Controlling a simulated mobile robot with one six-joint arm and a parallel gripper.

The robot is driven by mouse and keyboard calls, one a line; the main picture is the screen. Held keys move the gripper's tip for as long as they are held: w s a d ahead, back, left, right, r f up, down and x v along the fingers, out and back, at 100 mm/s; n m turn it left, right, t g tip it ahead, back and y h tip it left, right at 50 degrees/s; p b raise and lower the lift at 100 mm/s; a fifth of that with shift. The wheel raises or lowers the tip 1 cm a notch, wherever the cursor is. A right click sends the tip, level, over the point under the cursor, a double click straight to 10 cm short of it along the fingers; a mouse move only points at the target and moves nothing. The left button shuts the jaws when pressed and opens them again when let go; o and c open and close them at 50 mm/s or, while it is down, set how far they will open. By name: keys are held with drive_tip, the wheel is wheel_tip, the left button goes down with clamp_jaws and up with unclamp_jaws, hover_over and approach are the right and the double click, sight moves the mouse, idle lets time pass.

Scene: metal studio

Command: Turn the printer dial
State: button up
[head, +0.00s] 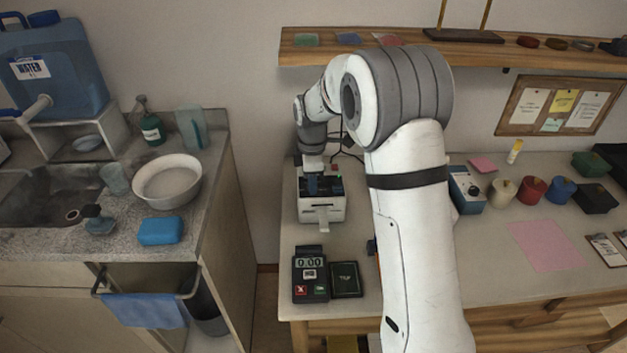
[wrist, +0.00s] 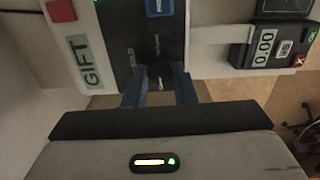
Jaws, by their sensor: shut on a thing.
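The white printer (head: 322,208) with a black top panel stands on the wooden-edged counter at the wall, a pale paper strip sticking out of its front. In the wrist view the panel (wrist: 122,38) carries a green "GIFT" label, a blue button and a small black dial (wrist: 158,72). My gripper (wrist: 158,78) has its two blue fingers on either side of the dial and is shut on it. In the head view my gripper (head: 318,185) reaches down onto the printer's top, and the dial is hidden there.
A card terminal (head: 310,272) reading 0.00 and a dark green-black pad (head: 346,279) lie in front of the printer. A blue-and-white box (head: 466,190) and several small pots stand to the right. A shelf (head: 318,60) runs above. The sink counter is left, across a gap.

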drive_tip(key=o, duration=1)
wheel_tip(320, 180, up, 8)
drive_tip(key=shift+f, duration=0.1)
drive_tip(key=s+d+r+m+t, duration=0.1)
drive_tip(key=s+d+m, duration=0.3)
drive_tip(key=s, duration=0.6)
drive_tip(key=s+d+r+m, duration=0.1)
drive_tip(key=s+d+m, duration=0.3)
drive_tip(key=s+m, duration=0.4)
drive_tip(key=s+d+r+m+t, duration=0.1)
drive_tip(key=s+d+m, duration=0.3)
drive_tip(key=s, duration=0.8)
drive_tip(key=shift+d+r+m+t, duration=0.2)
drive_tip(key=shift+m+t, duration=0.1)
drive_tip(key=shift+m, duration=0.8)
